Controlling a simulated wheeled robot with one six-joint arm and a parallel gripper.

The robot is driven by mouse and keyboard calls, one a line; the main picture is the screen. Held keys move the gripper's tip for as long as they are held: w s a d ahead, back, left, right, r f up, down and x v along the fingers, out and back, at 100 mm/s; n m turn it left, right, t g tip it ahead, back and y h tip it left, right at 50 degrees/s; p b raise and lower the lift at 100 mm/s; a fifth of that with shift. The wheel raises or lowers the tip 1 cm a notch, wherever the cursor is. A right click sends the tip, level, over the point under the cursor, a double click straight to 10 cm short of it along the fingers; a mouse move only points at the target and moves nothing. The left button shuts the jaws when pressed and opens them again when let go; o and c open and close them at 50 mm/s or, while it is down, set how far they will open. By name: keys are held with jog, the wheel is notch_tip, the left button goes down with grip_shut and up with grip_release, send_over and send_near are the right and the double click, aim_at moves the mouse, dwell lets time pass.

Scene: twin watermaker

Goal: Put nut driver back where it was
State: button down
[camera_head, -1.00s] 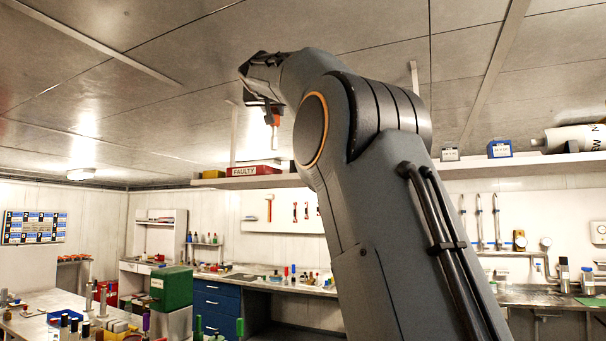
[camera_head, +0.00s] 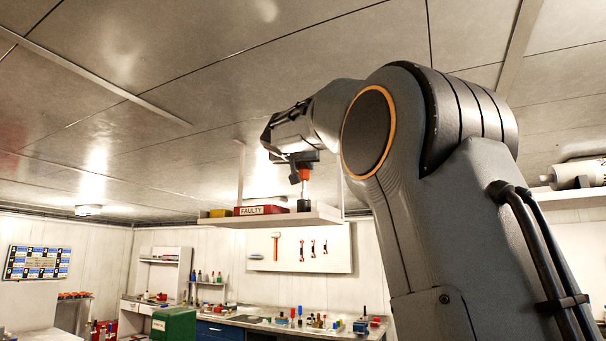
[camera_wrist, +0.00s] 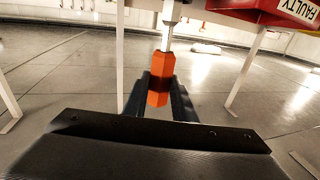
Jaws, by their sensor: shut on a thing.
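The nut driver, with its orange handle (camera_head: 304,175) and a shaft pointing down, hangs from my gripper (camera_head: 300,163) in the head view. In the wrist view my gripper (camera_wrist: 162,98) is shut around the orange handle (camera_wrist: 161,80), and the bright metal shaft (camera_wrist: 171,22) runs toward the picture's top. In the head view the driver's lower end overlaps the hanging shelf (camera_head: 270,219) near a red FAULTY bin (camera_head: 262,210). I cannot tell whether it touches the shelf.
The red FAULTY bin also shows in the wrist view (camera_wrist: 285,12), beside thin shelf supports (camera_wrist: 246,72). A tool board (camera_head: 300,250) hangs on the wall below. A workbench (camera_head: 340,326) carries several small items. A green box (camera_head: 174,324) stands lower left.

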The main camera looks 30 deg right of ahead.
jog(key=shift+f, duration=1.25)
jog(key=c, duration=1.5)
grip_release()
jog(key=shift+o, duration=0.2)
jog(key=b+v, duration=0.7)
jog(key=v, duration=0.5)
